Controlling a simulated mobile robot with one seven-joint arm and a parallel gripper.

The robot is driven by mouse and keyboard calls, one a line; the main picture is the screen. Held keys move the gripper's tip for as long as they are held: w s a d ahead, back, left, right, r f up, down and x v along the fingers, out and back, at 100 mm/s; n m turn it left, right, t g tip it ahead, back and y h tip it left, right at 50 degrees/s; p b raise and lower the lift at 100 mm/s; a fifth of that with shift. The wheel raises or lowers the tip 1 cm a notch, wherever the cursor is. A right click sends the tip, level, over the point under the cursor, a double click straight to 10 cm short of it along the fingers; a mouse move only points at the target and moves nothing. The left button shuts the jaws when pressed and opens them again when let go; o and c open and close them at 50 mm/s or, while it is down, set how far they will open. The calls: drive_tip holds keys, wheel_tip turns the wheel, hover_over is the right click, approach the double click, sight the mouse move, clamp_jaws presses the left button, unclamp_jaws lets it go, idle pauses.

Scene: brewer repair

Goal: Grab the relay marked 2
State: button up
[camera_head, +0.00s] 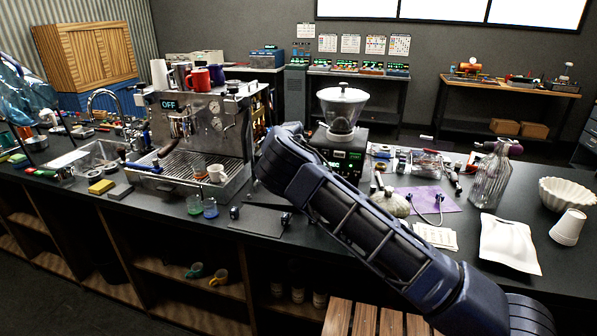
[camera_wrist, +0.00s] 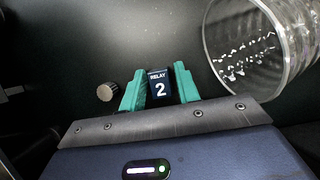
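The relay marked 2 (camera_wrist: 160,88) is a small dark block with white lettering, in the middle of the wrist view. My gripper (camera_wrist: 160,80) has two teal fingers, one on each side of the relay and very close to it. I cannot tell whether the fingers press on it or leave a thin gap. What lies under the relay is partly hidden by my gripper body. In the head view my arm reaches toward the grinder, and its end and the relay are hidden.
In the wrist view, a clear ribbed container (camera_wrist: 265,45) is close on the right and a small knurled knob (camera_wrist: 107,91) on the left. In the head view, the espresso machine (camera_head: 205,130) stands left of my arm, the grinder (camera_head: 342,115) behind it, a glass bottle (camera_head: 490,178) right.

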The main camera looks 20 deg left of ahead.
clamp_jaws()
